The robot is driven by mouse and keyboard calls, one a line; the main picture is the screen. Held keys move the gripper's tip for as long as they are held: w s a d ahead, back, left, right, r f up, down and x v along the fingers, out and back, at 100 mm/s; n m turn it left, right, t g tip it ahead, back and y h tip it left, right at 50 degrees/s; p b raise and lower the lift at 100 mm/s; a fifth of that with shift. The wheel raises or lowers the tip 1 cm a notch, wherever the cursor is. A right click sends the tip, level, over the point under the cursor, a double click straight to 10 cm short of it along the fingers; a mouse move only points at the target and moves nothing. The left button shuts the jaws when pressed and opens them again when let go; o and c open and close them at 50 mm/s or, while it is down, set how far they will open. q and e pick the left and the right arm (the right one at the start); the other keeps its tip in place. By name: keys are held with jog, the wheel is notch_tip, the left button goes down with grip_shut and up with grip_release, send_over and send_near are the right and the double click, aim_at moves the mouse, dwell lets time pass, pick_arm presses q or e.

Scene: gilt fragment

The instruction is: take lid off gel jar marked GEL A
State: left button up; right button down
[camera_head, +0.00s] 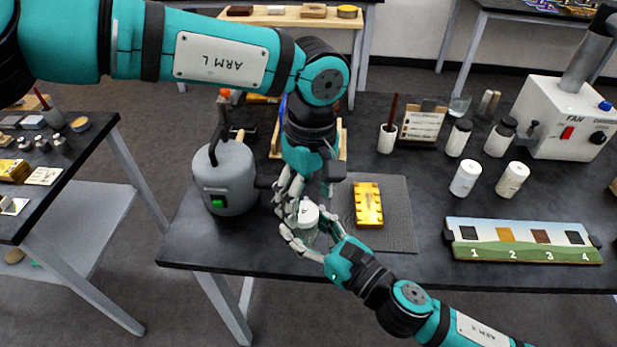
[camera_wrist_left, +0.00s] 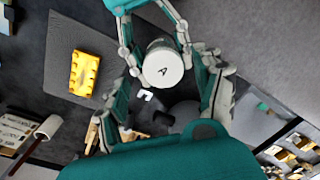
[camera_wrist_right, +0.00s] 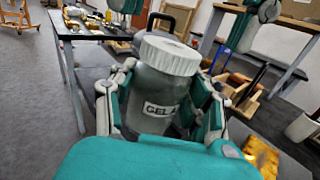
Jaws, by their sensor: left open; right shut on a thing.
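The gel jar (camera_wrist_right: 150,97) is a greenish clear jar with a label reading GEL, its last letter hard to read. Its white ribbed lid (camera_wrist_left: 163,66) carries an A and sits on the jar; the lid also shows in the head view (camera_head: 307,211). My right gripper (camera_wrist_right: 160,105) is shut around the jar's body and holds it about upright near the table's front edge. My left gripper (camera_head: 304,194) is open, pointing down over the lid, its fingers spread on either side of it. I cannot tell whether they touch it. The fingers partly hide the jar in the head view.
A grey kettle-like vessel (camera_head: 228,178) stands close left of the grippers. A gold block (camera_head: 368,204) lies on a dark mat (camera_head: 401,220) to the right. White bottles (camera_head: 465,178), a numbered board (camera_head: 522,241) and a fan box (camera_head: 560,117) stand farther right.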

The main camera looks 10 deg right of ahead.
pick_arm(q)
jog(key=shift+f, duration=1.3)
jog(key=c, duration=1.3)
jog(key=n, duration=0.4)
jog(key=shift+d+n, duration=0.15)
jog(key=shift+n, duration=0.25)
jog(key=n, duration=0.5)
jog(key=shift+w+r, duration=0.1)
jog(key=shift+w, duration=0.15)
jog(key=n, duration=0.5)
jog(key=shift+w, duration=0.1)
jog(key=n, duration=0.8)
jog(key=shift+w+a+n, duration=0.2)
jog(key=shift+n, duration=0.2)
